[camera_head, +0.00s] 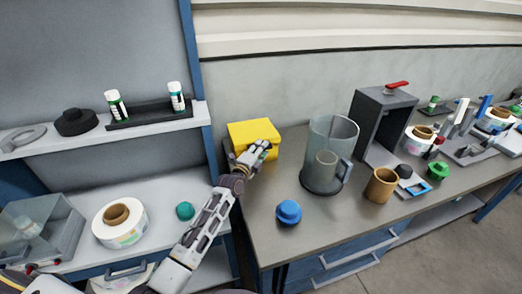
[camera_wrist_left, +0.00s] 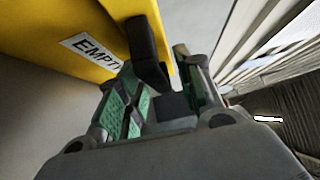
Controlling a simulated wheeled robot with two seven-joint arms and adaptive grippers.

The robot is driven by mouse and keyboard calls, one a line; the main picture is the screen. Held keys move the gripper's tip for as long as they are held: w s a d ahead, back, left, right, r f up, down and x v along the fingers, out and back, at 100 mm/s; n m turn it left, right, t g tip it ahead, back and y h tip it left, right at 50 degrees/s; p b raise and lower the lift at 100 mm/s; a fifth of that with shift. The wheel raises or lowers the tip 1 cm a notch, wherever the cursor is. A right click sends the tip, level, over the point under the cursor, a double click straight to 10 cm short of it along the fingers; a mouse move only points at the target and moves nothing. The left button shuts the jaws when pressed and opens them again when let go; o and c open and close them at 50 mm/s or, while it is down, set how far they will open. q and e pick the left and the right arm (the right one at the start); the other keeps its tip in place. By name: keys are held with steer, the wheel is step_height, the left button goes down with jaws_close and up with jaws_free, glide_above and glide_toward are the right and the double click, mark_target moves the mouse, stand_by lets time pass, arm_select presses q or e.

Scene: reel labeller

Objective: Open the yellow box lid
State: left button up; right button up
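The yellow box (camera_head: 254,133) sits at the back left of the grey workbench, and its lid looks closed in the head view. In the left wrist view a yellow face (camera_wrist_left: 65,25) fills the upper left, with a white label (camera_wrist_left: 90,48) reading "EMPTY". My left gripper (camera_head: 262,149) is at the box's front right side. In the left wrist view a dark block (camera_wrist_left: 147,52) stands by the green-padded fingers, against the yellow; I cannot tell whether it is a handle or a fingertip. The finger gap is unclear. My right gripper is not in view.
A clear jug (camera_head: 331,143) stands right of the box, with a blue knob-like piece (camera_head: 288,211) in front. A brown cup (camera_head: 382,184) and a dark grey machine (camera_head: 377,122) are further right. A shelf unit (camera_head: 170,165) stands close on the left.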

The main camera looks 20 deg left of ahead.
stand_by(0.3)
arm_select(q)
jaws_close()
steer(key=shift+w+r, duration=0.1)
stand_by(0.4)
